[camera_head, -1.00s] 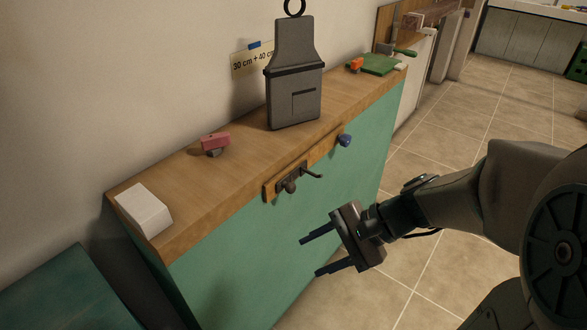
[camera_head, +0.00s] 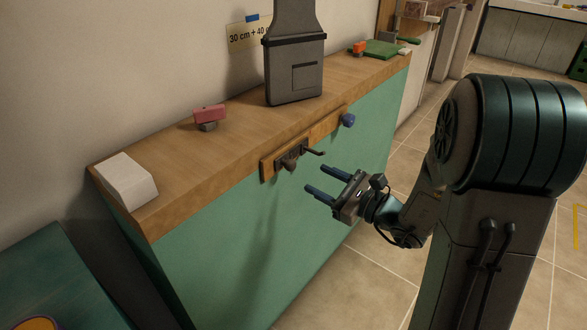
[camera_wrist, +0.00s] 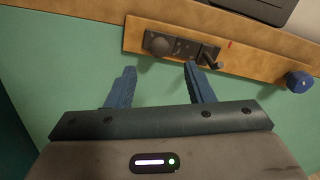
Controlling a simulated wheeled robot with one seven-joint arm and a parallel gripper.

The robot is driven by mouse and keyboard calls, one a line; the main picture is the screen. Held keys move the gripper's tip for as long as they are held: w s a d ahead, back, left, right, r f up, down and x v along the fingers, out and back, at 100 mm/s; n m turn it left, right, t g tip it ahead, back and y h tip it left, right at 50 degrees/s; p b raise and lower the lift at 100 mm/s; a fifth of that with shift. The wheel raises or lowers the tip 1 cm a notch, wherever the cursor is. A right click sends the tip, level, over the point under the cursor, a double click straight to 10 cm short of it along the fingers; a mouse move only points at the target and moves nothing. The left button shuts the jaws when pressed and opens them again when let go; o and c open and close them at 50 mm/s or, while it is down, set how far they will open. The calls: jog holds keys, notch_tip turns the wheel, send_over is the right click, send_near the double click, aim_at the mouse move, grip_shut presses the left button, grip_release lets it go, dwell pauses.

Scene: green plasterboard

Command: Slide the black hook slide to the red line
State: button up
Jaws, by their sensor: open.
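The black hook slide (camera_head: 304,152) sits on a wooden rail (camera_head: 329,125) fixed to the green front of the cabinet. In the wrist view the hook slide (camera_wrist: 187,48) has a round dark knob (camera_wrist: 160,46) at its left and a hook (camera_wrist: 212,60) at its right. A short red line (camera_wrist: 229,44) marks the rail just right of the slide, with a small gap between them. My gripper (camera_head: 316,180) is open and empty, in front of the cabinet and just below the slide. In the wrist view my gripper's fingers (camera_wrist: 159,68) point up toward the knob, apparently apart from it.
A blue knob (camera_head: 348,120) sits at the rail's right end. On the wooden countertop are a white block (camera_head: 127,180), a pink-and-grey item (camera_head: 209,116), a large grey box (camera_head: 295,78) and a green board (camera_head: 382,49). The cabinet front below the rail is clear.

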aim_at(294, 168)
jog(key=x, duration=0.8)
jog(key=shift+w+a, duration=0.25)
jog(key=shift+a, duration=0.1)
